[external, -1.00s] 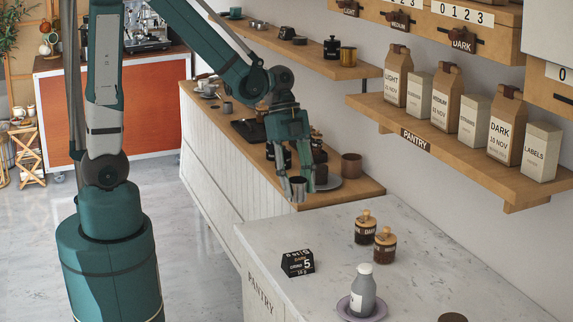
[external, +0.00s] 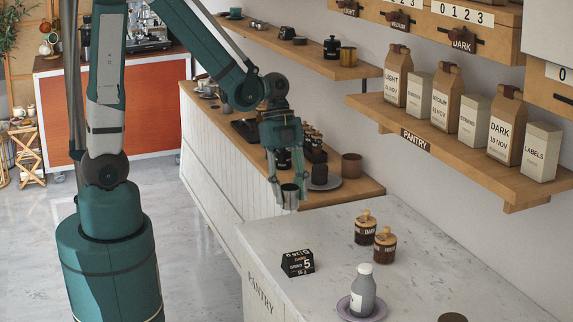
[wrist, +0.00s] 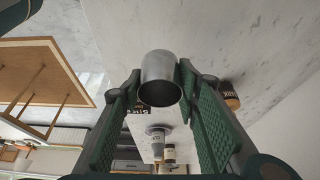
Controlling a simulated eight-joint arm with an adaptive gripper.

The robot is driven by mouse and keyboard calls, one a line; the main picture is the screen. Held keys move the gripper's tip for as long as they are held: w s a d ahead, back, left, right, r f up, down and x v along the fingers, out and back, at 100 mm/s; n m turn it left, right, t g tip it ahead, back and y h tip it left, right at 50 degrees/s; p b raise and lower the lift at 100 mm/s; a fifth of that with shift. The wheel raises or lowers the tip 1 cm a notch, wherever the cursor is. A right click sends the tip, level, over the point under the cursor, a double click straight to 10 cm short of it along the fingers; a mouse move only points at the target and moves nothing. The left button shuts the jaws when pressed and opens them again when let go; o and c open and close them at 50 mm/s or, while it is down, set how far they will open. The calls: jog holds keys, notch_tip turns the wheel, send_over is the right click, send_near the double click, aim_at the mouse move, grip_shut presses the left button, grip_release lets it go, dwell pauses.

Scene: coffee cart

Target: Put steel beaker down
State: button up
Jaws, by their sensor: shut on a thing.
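The steel beaker (external: 290,195) is a small grey metal cup held between the fingers of my gripper (external: 287,184). The surface directly under the beaker is hard to judge.
The marble counter (external: 400,245) holds a black label block (external: 298,263), two cork-topped jars (external: 384,246) and a bottle (external: 363,290) on a saucer. Its far left corner is clear. The wooden counter (external: 345,190) holds a dark plate and a brown cup (external: 351,166).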

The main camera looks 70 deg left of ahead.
aim_at(290, 205)
jog(key=shift+f, duration=1.9)
jog(key=shift+f+b, duration=0.45)
jog(key=shift+f, duration=1.6)
jog(key=shift+f, duration=0.15)
jog(key=o, duration=0.9)
jog(key=shift+p+v, duration=0.7)
jog(key=shift+v, duration=5.45)
